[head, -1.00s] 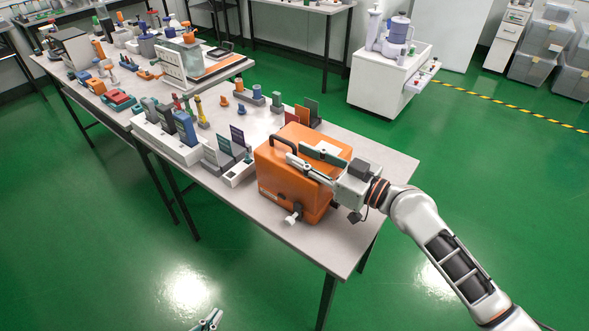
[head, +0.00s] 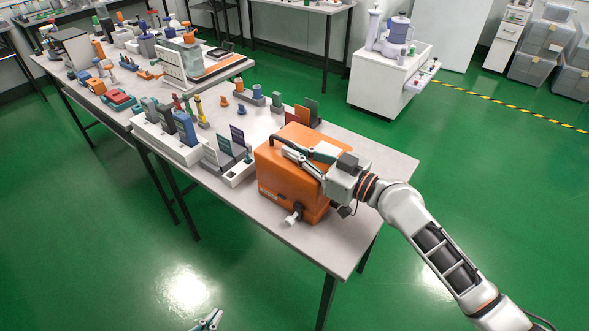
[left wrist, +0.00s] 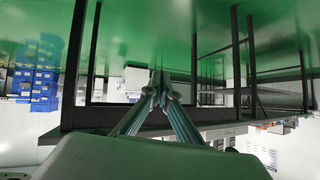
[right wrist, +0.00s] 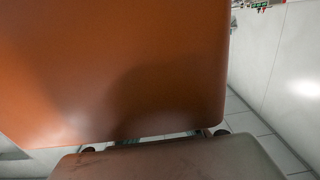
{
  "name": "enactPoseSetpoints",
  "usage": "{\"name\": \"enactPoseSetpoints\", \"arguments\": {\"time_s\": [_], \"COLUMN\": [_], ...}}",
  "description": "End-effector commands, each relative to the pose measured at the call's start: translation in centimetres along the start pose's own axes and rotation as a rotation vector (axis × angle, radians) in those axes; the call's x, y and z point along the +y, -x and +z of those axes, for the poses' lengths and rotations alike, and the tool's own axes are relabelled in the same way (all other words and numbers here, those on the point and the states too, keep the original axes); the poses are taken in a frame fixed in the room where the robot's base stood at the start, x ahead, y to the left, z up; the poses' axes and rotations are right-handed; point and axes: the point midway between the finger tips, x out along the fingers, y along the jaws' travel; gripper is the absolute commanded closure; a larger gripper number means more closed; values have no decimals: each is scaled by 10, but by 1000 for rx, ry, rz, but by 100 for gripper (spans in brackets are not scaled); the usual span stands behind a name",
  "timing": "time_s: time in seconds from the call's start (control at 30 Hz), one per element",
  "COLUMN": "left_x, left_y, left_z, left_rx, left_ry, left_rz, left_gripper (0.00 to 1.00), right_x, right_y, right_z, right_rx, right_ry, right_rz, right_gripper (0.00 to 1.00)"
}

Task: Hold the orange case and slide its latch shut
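The orange case (head: 283,184) stands at the near right end of the long table, a dark handle (head: 279,139) on top. A white knob on a dark fitting (head: 292,218) sticks out low at its near side; I cannot tell if this is the latch. My right gripper (head: 291,152) reaches over the top, fingertips at the handle; whether they grip it is unclear. The case's orange face (right wrist: 115,65) fills much of the right wrist view and hides the fingertips. My left gripper (head: 207,320) is low at the bottom edge, away from the case; its empty fingers meet in the left wrist view (left wrist: 158,88).
Card-like pieces in a white holder (head: 238,172) stand close left of the case. Several small testers and coloured parts crowd the table beyond. The tabletop right of the case (head: 385,165) is bare. A white cabinet (head: 388,78) stands apart behind.

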Motion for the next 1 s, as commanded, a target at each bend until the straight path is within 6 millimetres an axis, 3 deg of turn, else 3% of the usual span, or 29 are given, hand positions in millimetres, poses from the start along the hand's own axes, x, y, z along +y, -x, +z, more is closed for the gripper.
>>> {"name": "enactPoseSetpoints", "arguments": {"time_s": [0.27, 0.3, 0.4, 0.43, 0.53, 0.6, 0.7, 0.8, 1.0], "left_x": [0, 0, 2, 3, 13, 23, 40, 54, 67], "left_y": [0, 0, -1, -3, -7, -8, -1, 10, 24], "left_z": [0, 0, -7, -14, -51, -89, -143, -183, -221], "left_rx": [0, 0, 18, 36, 136, 238, 385, 499, 609], "left_ry": [0, 0, 4, 8, 32, 59, 109, 153, 206], "left_rz": [0, 0, 6, 12, 49, 92, 167, 238, 314], "left_gripper": [100, 97, 71, 68, 68, 68, 68, 68, 68], "right_x": [0, 0, 0, 0, 0, 0, 0, 0, 0], "right_y": [0, 0, 0, 0, 0, 0, 0, 0, 0], "right_z": [0, 0, 0, 0, 0, 0, 0, 0, 1], "right_rx": [0, 0, -1, -1, -1, -1, -1, -1, -1], "right_ry": [0, 0, 0, 0, 0, 0, 0, 0, 0], "right_rz": [0, 0, 0, 0, 0, 0, 0, 0, 0], "right_gripper": [100, 100, 100, 100, 100, 100, 100, 100, 100]}}
